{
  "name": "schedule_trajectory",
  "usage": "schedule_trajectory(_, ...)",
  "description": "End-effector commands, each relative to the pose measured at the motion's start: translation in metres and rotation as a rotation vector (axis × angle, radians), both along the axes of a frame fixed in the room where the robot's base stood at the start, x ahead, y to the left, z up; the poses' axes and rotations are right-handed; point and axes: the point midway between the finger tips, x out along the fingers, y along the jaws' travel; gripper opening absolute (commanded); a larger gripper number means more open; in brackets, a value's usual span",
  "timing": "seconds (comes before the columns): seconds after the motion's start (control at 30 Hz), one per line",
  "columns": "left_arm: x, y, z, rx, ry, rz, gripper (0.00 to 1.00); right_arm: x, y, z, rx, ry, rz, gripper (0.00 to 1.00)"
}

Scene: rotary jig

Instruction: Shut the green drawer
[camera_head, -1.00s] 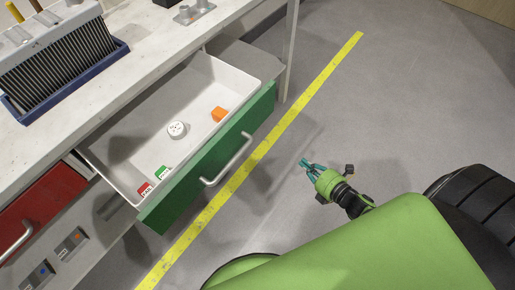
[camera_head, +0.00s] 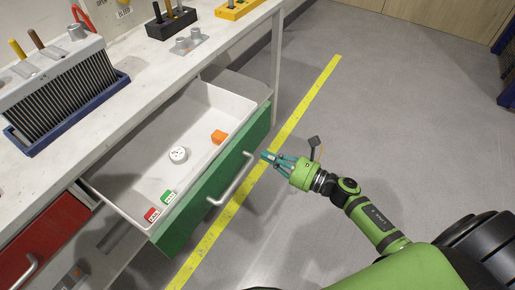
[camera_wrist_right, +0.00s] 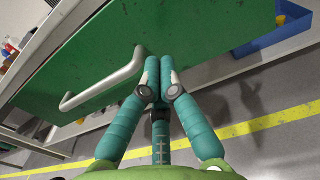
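The green drawer (camera_head: 215,188) stands pulled out from under the bench, its white tray open to view. Its metal bar handle (camera_head: 238,182) runs along the front; it also shows in the right wrist view (camera_wrist_right: 100,88). My right gripper (camera_head: 266,156) is just outside the drawer front, close to the far end of the handle. In the right wrist view its teal fingertips (camera_wrist_right: 161,68) are together with nothing between them, beside the handle's end and in front of the green face. Whether they touch it I cannot tell. My left gripper is out of view.
The drawer holds an orange block (camera_head: 218,137), a white round part (camera_head: 178,154), a green tag (camera_head: 168,197) and a red tag (camera_head: 151,214). A red drawer (camera_head: 40,240) is at left. A blue bin (camera_wrist_right: 272,38) shows beyond the drawer front.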

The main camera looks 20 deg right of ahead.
Motion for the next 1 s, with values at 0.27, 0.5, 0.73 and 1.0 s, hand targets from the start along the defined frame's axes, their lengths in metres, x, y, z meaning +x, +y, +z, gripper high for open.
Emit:
schedule_trajectory(0.27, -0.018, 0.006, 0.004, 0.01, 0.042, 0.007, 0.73, 0.028, 0.022, 0.001, 0.0, 0.0, -0.001, 0.0)
schedule_trajectory(0.5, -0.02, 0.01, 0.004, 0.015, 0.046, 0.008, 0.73, 0.032, 0.025, -0.001, -0.001, 0.002, -0.001, 0.0)
schedule_trajectory(0.73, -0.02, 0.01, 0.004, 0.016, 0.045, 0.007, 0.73, 0.032, 0.025, -0.001, 0.0, 0.001, -0.001, 0.0)
schedule_trajectory(1.0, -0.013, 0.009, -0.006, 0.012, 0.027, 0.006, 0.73, 0.049, 0.038, -0.003, 0.001, -0.002, 0.001, 0.0)
